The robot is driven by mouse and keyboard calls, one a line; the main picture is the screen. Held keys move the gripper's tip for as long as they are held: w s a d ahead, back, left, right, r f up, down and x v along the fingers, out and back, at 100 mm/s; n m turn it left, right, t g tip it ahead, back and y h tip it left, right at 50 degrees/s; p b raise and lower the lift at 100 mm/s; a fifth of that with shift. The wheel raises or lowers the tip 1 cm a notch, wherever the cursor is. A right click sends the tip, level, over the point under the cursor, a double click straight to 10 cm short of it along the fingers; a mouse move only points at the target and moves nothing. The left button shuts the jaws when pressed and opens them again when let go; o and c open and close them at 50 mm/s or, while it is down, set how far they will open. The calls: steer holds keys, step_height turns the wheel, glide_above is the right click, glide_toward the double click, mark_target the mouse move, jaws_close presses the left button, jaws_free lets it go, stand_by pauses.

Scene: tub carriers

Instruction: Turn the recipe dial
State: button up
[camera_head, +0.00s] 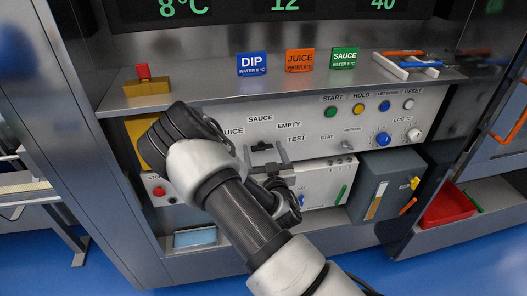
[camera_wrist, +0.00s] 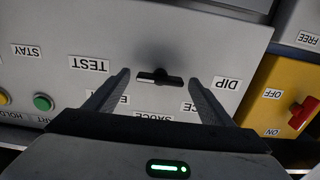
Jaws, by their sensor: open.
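The recipe dial (camera_wrist: 160,77) is a black bar-shaped knob on a pale panel. In the wrist view it lies nearly level, with a pale mark on its left half. Upside-down labels surround it: TEST to the left, DIP to the right, SAUCE and others partly hidden by my gripper. My gripper (camera_wrist: 159,80) is open, its two fingers on either side of the dial with gaps between. I cannot tell how far the fingertips are from the panel. In the head view my gripper (camera_head: 266,154) is at the panel, and my wrist hides part of the labels.
A yellow ON/OFF box with a red switch (camera_wrist: 302,112) is right of the dial in the wrist view. A steel shelf (camera_head: 220,95) overhangs the panel, carrying DIP, JUICE and SAUCE cards. Buttons (camera_head: 358,109) and a blue knob (camera_head: 382,139) are to the right. A grey box (camera_head: 385,185) stands below.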

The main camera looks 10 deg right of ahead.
steer(key=shift+c, duration=0.5)
steer(key=c, duration=1)
steer(key=shift+o, duration=0.2)
steer(key=shift+f+n, duration=0.1)
steer(key=shift+n, duration=0.2)
steer(key=shift+f+n+b, duration=0.2)
steer(key=shift+n+b, duration=4.25)
steer(key=shift+n, duration=8.65)
